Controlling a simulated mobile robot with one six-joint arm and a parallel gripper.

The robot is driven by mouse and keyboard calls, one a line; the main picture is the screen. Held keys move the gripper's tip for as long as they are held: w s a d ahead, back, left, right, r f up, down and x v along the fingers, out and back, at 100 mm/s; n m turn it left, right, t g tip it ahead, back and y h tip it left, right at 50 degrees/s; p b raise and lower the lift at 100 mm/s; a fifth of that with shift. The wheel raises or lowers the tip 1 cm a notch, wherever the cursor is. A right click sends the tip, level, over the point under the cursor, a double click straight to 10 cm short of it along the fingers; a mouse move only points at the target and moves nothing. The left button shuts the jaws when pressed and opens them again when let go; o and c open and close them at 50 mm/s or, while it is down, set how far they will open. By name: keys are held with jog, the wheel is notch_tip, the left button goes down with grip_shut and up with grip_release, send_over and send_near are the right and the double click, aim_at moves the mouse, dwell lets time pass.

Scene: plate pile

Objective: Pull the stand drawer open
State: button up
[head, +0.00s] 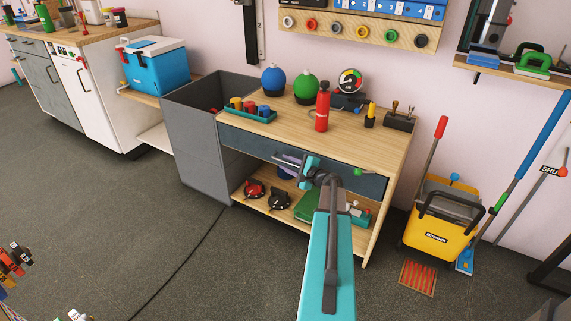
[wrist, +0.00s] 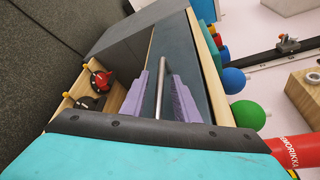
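The stand (head: 285,135) is a wooden bench with a light top and a lower shelf. Its dark blue-grey drawer (head: 345,177) spans the front under the top and looks shut; the drawer front also shows in the wrist view (wrist: 181,50). A thin metal bar handle (wrist: 164,70) shows between my purple fingers in the wrist view. My gripper (head: 287,161) is at the drawer front, left of its middle. In the wrist view my gripper (wrist: 160,80) is open, with gaps visible on either side of the bar. My arm hides part of the drawer front and lower shelf.
On the stand top are a red bottle (head: 322,108), blue and green flasks and a gauge. Black-and-red items (head: 254,188) lie on the lower shelf. A grey bin (head: 195,145) stands at left, a yellow bucket (head: 437,235) at right. Floor in front is mostly clear.

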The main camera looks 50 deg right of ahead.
jog(key=shift+w+f, duration=0.15)
jog(key=shift+w, duration=0.55)
grip_shut()
jog(key=shift+a, duration=0.1)
